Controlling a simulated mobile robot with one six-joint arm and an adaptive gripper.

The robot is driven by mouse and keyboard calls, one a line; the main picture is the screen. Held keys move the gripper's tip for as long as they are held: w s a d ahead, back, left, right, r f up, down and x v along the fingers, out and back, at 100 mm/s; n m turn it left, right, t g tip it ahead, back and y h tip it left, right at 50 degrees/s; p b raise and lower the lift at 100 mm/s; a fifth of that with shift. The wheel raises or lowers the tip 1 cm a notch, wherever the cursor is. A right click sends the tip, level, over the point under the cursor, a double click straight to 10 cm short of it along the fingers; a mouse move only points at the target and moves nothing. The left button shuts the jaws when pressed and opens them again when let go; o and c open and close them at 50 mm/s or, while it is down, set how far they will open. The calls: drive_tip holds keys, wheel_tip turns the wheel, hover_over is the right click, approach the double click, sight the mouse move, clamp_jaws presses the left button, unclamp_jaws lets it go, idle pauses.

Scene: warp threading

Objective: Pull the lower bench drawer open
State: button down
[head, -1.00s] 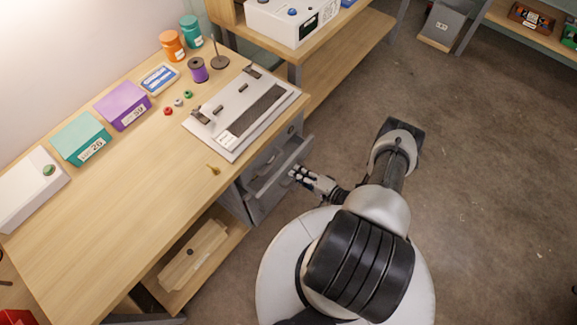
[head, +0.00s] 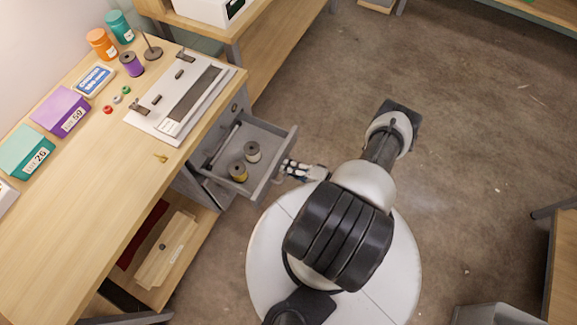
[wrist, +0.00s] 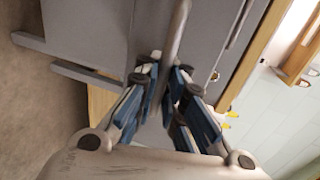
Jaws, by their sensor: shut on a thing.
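The lower bench drawer (head: 275,157) stands pulled out from the grey cabinet under the wooden bench. Another handle bar (head: 228,140) shows above the open drawer, on the cabinet face.
A wooden bench top (head: 120,205) carries a warping board (head: 180,98), boxes, jars and a purple spool (head: 131,63). A lower shelf (head: 190,250) holds a wooden piece. Open floor lies to the right of my arm.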

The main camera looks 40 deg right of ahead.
drive_tip(key=shift+r, duration=0.1)
drive_tip(key=c, duration=2)
unclamp_jaws()
drive_tip(key=shift+o, duration=0.2)
drive_tip(key=v, duration=1.2)
drive_tip(key=shift+a, duration=0.1)
